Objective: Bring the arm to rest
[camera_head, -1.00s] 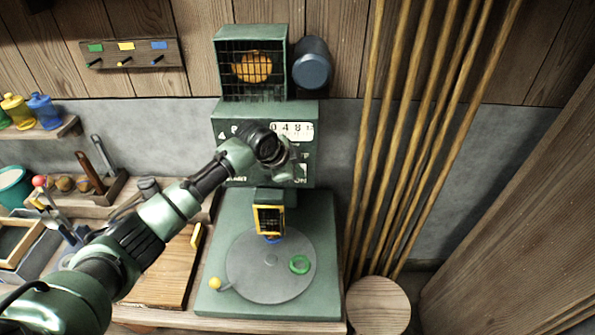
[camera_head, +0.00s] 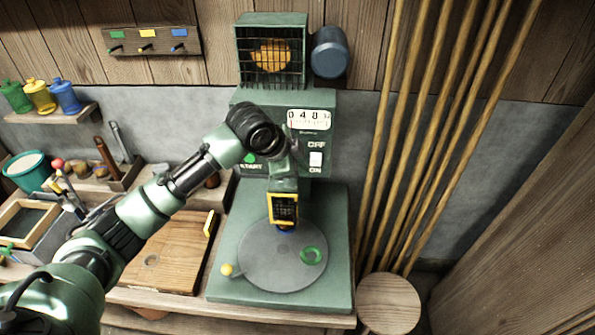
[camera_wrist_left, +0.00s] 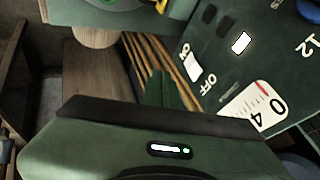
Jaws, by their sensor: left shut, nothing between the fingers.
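My left arm comes in from the lower left in the head view. Its gripper (camera_head: 287,158) is in front of the green machine's front panel (camera_head: 318,150), above the turntable (camera_head: 258,268). In the left wrist view the dark green fingertips (camera_wrist_left: 163,88) are together, with nothing between them. The panel's OFF/ON switch (camera_head: 316,159) shows to the right of the gripper, and also in the left wrist view (camera_wrist_left: 193,67). The START label (camera_head: 251,167) shows to its left. I cannot tell how far the gripper is from the panel. My right gripper is not in view.
Tools stand in a wooden holder (camera_head: 122,178), and coloured bottles stand on a shelf (camera_head: 60,112). Long poles (camera_head: 425,130) and a round stool (camera_head: 389,303) are at the right.

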